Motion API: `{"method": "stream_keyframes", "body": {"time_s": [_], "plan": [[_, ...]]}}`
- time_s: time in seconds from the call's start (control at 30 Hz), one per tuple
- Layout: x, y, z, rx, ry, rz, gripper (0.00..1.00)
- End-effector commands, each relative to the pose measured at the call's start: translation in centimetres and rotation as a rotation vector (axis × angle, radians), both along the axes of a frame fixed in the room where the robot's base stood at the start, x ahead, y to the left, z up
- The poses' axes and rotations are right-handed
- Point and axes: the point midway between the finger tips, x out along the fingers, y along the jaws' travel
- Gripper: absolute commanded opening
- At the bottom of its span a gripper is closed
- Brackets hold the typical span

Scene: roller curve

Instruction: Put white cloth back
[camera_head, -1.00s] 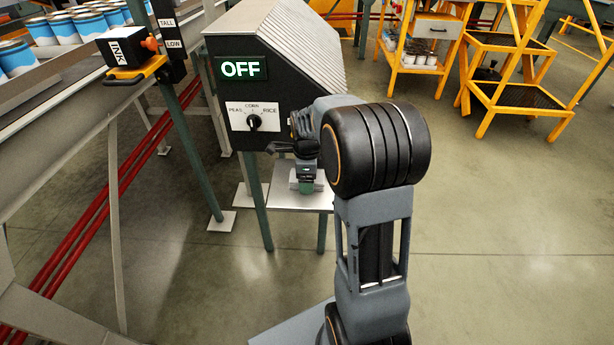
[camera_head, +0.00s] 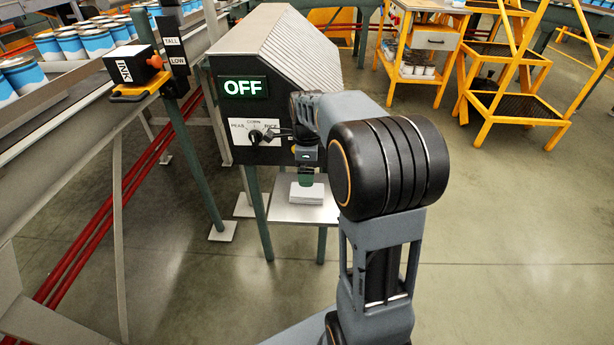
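A white folded cloth (camera_head: 307,194) lies flat on the small metal shelf (camera_head: 288,213) below the front of the grey machine. A green part (camera_head: 306,175) hangs under my wrist, just above the cloth in the picture.
The machine's sign (camera_head: 244,87) reads OFF. A conveyor with blue and white cans (camera_head: 98,42) runs along the left, with a black INK box (camera_head: 134,66) on its edge. A yellow cart (camera_head: 425,45) and yellow steps (camera_head: 500,95) stand at the back right. The floor on the right is clear.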

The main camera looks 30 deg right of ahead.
Motion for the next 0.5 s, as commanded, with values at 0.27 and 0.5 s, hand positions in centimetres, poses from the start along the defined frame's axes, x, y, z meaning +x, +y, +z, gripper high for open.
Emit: {"method": "stream_keyframes", "body": {"time_s": [0.27,0.5], "plan": [[-0.3,0.2,2.9,-0.002,-0.005,0.034,0.94],[-4.4,3.5,3.9,-0.036,-0.067,0.577,0.94]]}}
